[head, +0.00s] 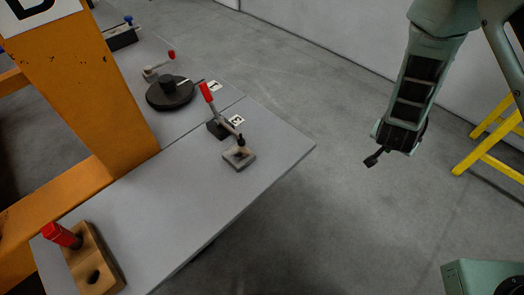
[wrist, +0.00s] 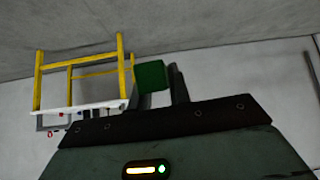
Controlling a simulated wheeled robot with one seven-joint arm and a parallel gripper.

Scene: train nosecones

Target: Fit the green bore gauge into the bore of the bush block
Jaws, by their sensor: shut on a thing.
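My gripper (head: 374,158) hangs over the floor at the right in the head view, well away from the bench. In the wrist view its fingers (wrist: 160,88) are shut on the green bore gauge (wrist: 150,75), of which a dark green end shows. No green of it can be made out in the head view. A small grey-tan block, seemingly the bush block (head: 236,161), sits near the bench's right corner. A red-handled clamp (head: 222,115) stands beside it, its dark tip over the block. The bore cannot be made out clearly.
A wooden block (head: 108,268) at the bench's near left holds a red gauge (head: 62,235) and has one empty hole. A black round fixture (head: 170,93) stands farther back. An orange post (head: 95,75) rises at left. A yellow stand (head: 490,130) is at right.

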